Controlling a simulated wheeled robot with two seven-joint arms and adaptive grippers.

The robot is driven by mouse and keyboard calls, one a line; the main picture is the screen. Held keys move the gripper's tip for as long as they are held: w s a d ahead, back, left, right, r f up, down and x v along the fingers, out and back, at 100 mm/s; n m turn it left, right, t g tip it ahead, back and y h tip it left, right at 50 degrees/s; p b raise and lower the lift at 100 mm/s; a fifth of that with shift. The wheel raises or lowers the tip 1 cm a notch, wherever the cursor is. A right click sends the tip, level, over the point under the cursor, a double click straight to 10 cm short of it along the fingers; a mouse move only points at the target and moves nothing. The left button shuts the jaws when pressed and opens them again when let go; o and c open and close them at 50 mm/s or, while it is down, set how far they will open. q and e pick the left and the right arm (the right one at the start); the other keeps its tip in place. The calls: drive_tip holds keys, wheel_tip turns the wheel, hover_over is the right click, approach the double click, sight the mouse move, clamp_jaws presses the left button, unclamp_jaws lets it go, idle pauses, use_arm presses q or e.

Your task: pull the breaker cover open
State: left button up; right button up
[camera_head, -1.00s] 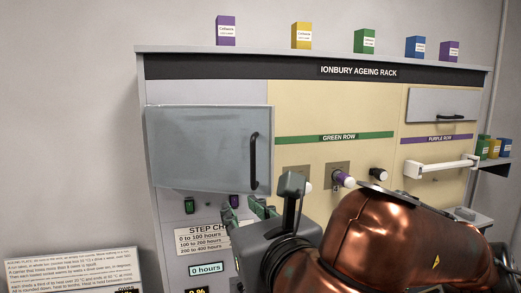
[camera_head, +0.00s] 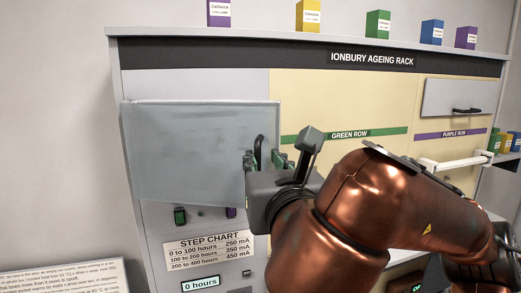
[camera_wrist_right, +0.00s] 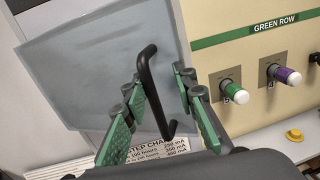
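The breaker cover (camera_head: 190,150) is a grey flat panel at the upper left of the rack, with a black upright bar handle (camera_head: 258,148) near its right edge. I cannot tell whether it stands slightly ajar. My right gripper (camera_head: 265,160) is at the handle, with its green fingers apart. In the right wrist view the handle (camera_wrist_right: 147,85) runs between the two open fingers (camera_wrist_right: 158,90), with a gap on each side. The gripper hides the handle's lower end in the head view. My left gripper is not in view.
Right of the cover are a green knob (camera_wrist_right: 234,92) and a purple knob (camera_wrist_right: 288,75). A white rail (camera_head: 455,162) and another handled panel (camera_head: 458,98) are farther right. A step chart (camera_head: 208,251) is below the cover. Small boxes, one green (camera_head: 377,23), stand on top.

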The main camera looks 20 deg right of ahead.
drive_tip(key=w, duration=0.2)
drive_tip(key=shift+w+d+p, duration=0.25)
drive_tip(key=shift+w+p, duration=0.05)
drive_tip(key=shift+w+f, duration=0.1)
drive_tip(key=shift+w, duration=0.15)
drive_tip(key=shift+a, duration=0.1)
clamp_jaws()
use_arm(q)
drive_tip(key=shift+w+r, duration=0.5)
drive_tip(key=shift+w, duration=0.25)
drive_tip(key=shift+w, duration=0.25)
